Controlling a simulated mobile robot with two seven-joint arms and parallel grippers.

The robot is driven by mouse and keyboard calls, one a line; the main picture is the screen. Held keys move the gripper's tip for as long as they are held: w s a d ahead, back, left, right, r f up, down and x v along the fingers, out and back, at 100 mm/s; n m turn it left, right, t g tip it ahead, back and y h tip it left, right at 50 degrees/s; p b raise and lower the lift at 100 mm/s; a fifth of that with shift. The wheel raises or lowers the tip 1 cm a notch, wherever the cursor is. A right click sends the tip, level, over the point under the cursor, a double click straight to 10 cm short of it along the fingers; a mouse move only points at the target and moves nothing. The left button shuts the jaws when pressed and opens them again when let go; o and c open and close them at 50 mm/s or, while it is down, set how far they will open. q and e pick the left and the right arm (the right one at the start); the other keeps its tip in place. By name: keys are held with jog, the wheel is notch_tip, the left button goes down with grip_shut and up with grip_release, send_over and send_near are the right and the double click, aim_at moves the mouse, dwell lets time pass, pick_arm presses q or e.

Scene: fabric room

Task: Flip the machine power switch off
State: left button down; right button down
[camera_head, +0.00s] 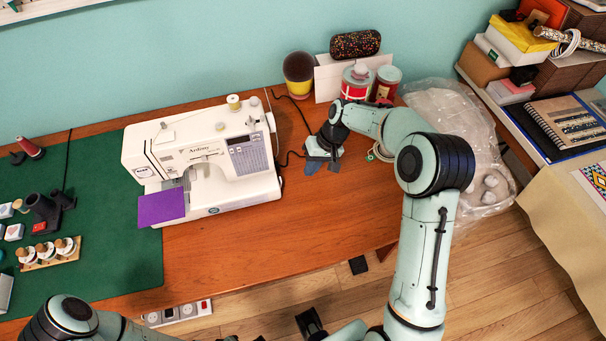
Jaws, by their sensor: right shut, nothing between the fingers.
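The white sewing machine (215,156) stands on the wooden table, with a purple cloth (162,207) at its left end. Its right end faces my right gripper (322,165), and no power switch can be made out on it from this view. My right gripper points down just right of the machine, a small gap away in the picture. It is shut and empty. My left arm (72,314) shows at the bottom left; its gripper is not in view.
Black cables run behind my right gripper. Tins (355,84), a yellow pot (298,75) and a patterned case (355,44) stand at the back. A clear plastic bag (470,130) lies to the right. The front right tabletop is bare. A power strip (178,313) lies below the front edge.

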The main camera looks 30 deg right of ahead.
jog(key=v, duration=0.5)
jog(key=shift+s+d+r, duration=0.15)
jog(key=shift+d, duration=0.25)
